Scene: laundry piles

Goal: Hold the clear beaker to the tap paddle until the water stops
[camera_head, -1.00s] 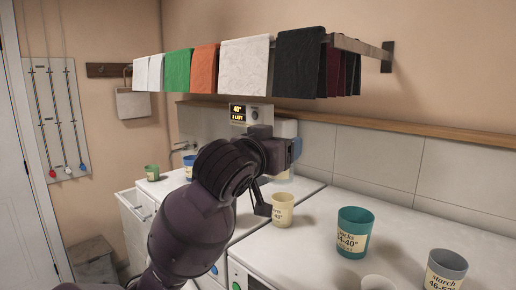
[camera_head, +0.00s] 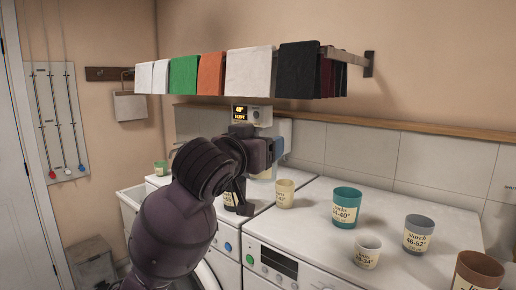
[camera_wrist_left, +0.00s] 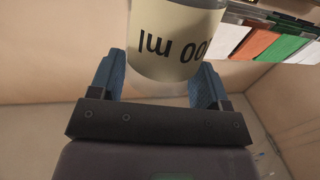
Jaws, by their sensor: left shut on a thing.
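My left gripper (camera_head: 278,146) is in front of the white wall unit with a lit display (camera_head: 252,115), which reads 40° on its top line. In the left wrist view the gripper (camera_wrist_left: 161,70) is shut on the beaker (camera_wrist_left: 178,38), with a blue finger on each side. The beaker has a cream label with black lettering ending in "00 ml". In the head view my arm and gripper hide most of the beaker. The tap paddle and any water stream are hidden, so contact cannot be told. My right gripper is not in view.
White machines carry several labelled cups: cream (camera_head: 285,194), teal (camera_head: 346,207), grey (camera_head: 418,233), white (camera_head: 367,252) and brown (camera_head: 477,272). A small green cup (camera_head: 161,168) stands further left. Folded cloths hang on a rail (camera_head: 345,55) above my gripper.

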